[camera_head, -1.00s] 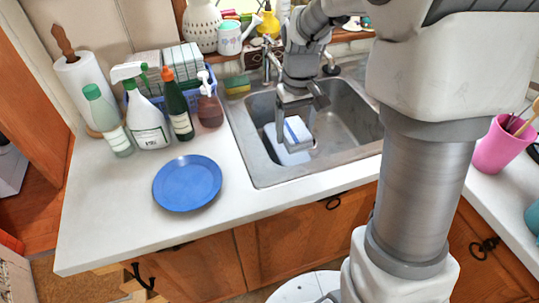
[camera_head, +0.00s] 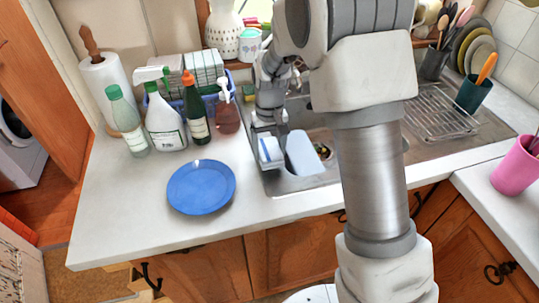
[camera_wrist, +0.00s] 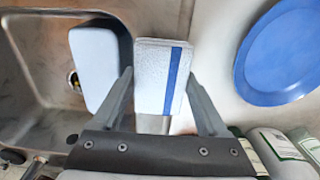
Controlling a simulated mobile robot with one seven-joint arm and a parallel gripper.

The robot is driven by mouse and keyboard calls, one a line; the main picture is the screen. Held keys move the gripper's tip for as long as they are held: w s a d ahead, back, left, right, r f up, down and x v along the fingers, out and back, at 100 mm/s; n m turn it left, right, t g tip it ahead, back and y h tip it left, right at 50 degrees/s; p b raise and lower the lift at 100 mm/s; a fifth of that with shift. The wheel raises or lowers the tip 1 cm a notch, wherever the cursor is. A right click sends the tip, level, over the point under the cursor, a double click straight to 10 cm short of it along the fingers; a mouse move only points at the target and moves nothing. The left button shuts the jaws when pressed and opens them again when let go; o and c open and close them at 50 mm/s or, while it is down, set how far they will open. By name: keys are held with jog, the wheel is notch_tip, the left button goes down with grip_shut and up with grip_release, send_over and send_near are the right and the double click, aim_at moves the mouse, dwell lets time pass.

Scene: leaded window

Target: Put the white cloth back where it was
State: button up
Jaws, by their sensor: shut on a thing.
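The white cloth (camera_head: 271,149), a flat, folded-looking piece with a blue stripe, is held by my gripper (camera_head: 268,146). In the wrist view the cloth (camera_wrist: 157,75) sits between my two fingers (camera_wrist: 160,77), which are shut on it. It is held up above the sink's left rim, beside the counter. A pale bluish-white block-like thing (camera_head: 304,154) is in the sink (camera_head: 325,135), just right of the cloth. It also shows in the wrist view (camera_wrist: 96,65), left of the cloth and apart from it.
A blue plate (camera_head: 201,187) lies on the counter (camera_head: 115,210) left of the sink. A green-capped bottle (camera_head: 126,122), spray bottle (camera_head: 165,125), dark bottle (camera_head: 195,112) and soap pump (camera_head: 227,112) stand behind it. A drying rack (camera_head: 435,110) is right. The front counter is clear.

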jog(key=shift+f, duration=1.3)
jog(key=shift+f, duration=0.2)
jog(key=o, duration=1.1)
